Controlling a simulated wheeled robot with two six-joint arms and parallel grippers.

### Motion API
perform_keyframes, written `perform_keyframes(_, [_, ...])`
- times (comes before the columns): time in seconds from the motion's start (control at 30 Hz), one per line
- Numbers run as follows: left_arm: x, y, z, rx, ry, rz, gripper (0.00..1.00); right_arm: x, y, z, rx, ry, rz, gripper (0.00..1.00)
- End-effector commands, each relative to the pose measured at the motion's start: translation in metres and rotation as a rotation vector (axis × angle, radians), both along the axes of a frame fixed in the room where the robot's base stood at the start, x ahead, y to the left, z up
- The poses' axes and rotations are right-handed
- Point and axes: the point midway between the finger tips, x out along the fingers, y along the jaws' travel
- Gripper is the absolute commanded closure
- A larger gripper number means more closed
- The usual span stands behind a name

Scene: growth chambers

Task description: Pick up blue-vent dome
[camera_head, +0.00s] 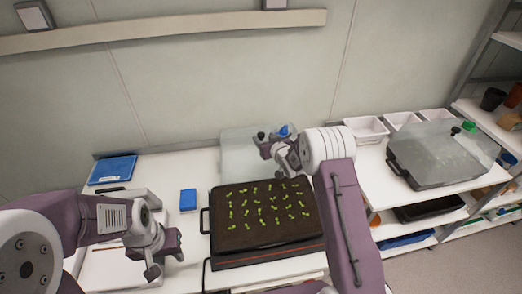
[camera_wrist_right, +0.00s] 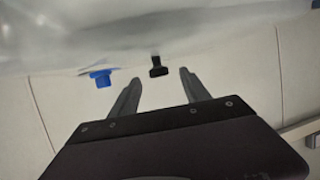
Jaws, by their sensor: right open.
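The blue-vent dome (camera_head: 238,145) is a clear, pale cover standing at the back of the white bench, behind the seedling tray. Its blue vent (camera_head: 283,130) and black knob (camera_head: 261,136) are on top. My right gripper (camera_head: 266,148) is at the dome's top and its arm hides part of the dome. In the right wrist view the gripper (camera_wrist_right: 158,78) is open, with the black knob (camera_wrist_right: 158,68) between the fingertips in the picture; contact cannot be told. The blue vent (camera_wrist_right: 101,77) is left of the fingers. My left gripper (camera_head: 166,262) is open and empty at the front left.
The black tray (camera_head: 252,254) of seedlings fills the middle of the bench. A second clear dome (camera_head: 440,152) with a green vent (camera_head: 468,126) stands at right, near white bins (camera_head: 367,129).

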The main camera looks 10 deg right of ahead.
Motion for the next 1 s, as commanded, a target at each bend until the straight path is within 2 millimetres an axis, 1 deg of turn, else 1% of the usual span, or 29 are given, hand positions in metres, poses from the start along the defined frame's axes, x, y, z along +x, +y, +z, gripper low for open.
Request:
perform_keyframes(0.07, [0.0,0.0,0.002,0.0,0.0,0.0,0.64,0.005,0.001,-0.002,0.0,0.0,0.0,0.45])
perform_keyframes(0.2, [0.0,0.0,0.006,0.0,0.0,0.0,0.64,0.027,0.004,-0.012,-0.001,0.0,0.001,0.45])
perform_keyframes(0.33, [0.0,0.0,0.005,0.0,0.0,0.0,0.64,0.042,0.006,-0.018,-0.001,0.0,0.001,0.45])
perform_keyframes(0.43, [0.0,0.0,0.005,0.0,0.0,0.0,0.64,0.047,0.007,-0.02,-0.001,0.0,0.0,0.45])
perform_keyframes(0.63, [0.0,0.0,0.005,0.0,0.0,0.0,0.64,0.047,0.007,-0.02,-0.001,0.0,0.0,0.45])
perform_keyframes(0.67, [0.0,0.0,0.005,0.0,0.0,0.0,0.64,0.047,0.007,-0.02,-0.001,0.0,0.0,0.54])
perform_keyframes(0.7, [0.0,0.0,0.005,0.0,0.0,0.0,0.64,0.047,0.007,-0.02,-0.001,0.0,0.0,0.65])
perform_keyframes(0.77, [0.0,0.0,0.005,0.0,0.0,0.0,0.64,0.047,0.007,-0.02,-0.001,0.0,0.0,0.81])
perform_keyframes(0.8, [0.0,0.0,0.005,0.0,0.0,0.0,0.64,0.047,0.007,-0.02,-0.001,0.0,0.0,0.93])
perform_keyframes(0.83, [0.0,0.0,0.005,0.0,0.0,0.0,0.64,0.047,0.007,-0.02,-0.001,0.0,0.0,1.0])
perform_keyframes(1.0, [0.0,0.0,0.005,0.0,0.0,0.0,0.64,0.047,0.007,-0.02,-0.001,0.001,0.0,1.0])
